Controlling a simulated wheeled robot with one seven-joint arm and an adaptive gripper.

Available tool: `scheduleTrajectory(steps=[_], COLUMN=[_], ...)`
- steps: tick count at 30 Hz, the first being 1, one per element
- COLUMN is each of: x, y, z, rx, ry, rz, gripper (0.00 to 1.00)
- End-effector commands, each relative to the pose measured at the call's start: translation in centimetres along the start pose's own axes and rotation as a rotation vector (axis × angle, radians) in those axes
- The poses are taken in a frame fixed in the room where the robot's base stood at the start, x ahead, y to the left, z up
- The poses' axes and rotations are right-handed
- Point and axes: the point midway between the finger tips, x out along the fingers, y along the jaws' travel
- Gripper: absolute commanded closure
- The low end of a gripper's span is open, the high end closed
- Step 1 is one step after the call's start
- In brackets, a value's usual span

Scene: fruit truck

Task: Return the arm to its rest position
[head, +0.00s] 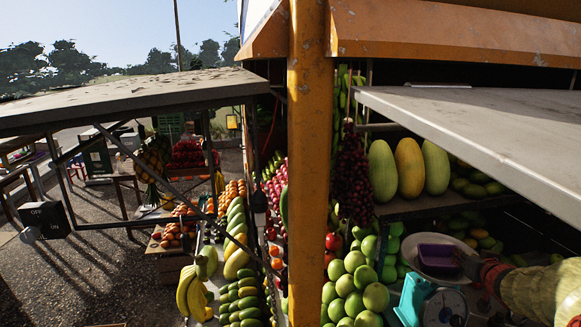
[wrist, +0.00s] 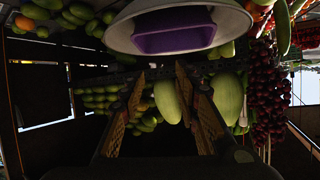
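My gripper (wrist: 160,74) shows in the wrist view with its two fingers spread apart and nothing held between them. Behind the gap is a pale green melon (wrist: 168,100), and a second melon (wrist: 228,98) is beyond the right finger. The wrist view appears upside down. A purple tray (wrist: 172,32) lies on a pale round pan (wrist: 118,38) at the top of that view, apart from the fingertips.
An orange post (head: 308,150) and a grey panel (head: 480,130) stand close. Melons (head: 409,167), grapes (head: 354,175) and green fruit (head: 350,290) crowd the stall.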

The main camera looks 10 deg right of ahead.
Motion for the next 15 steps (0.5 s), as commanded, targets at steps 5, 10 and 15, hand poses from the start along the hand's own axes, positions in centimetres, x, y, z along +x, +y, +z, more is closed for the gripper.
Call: scheduleTrajectory(steps=[5, 10, 15], x=[-3.1, -7.4, -12.4], y=[-5.2, -9.6, -13.8], z=[4.3, 9.9, 17.6], rx=[-0.063, -0.103, -0.143], ry=[-0.044, -0.128, -0.247], rz=[0.074, 0.102, 0.073], gripper=[0.68, 0.68, 0.68])
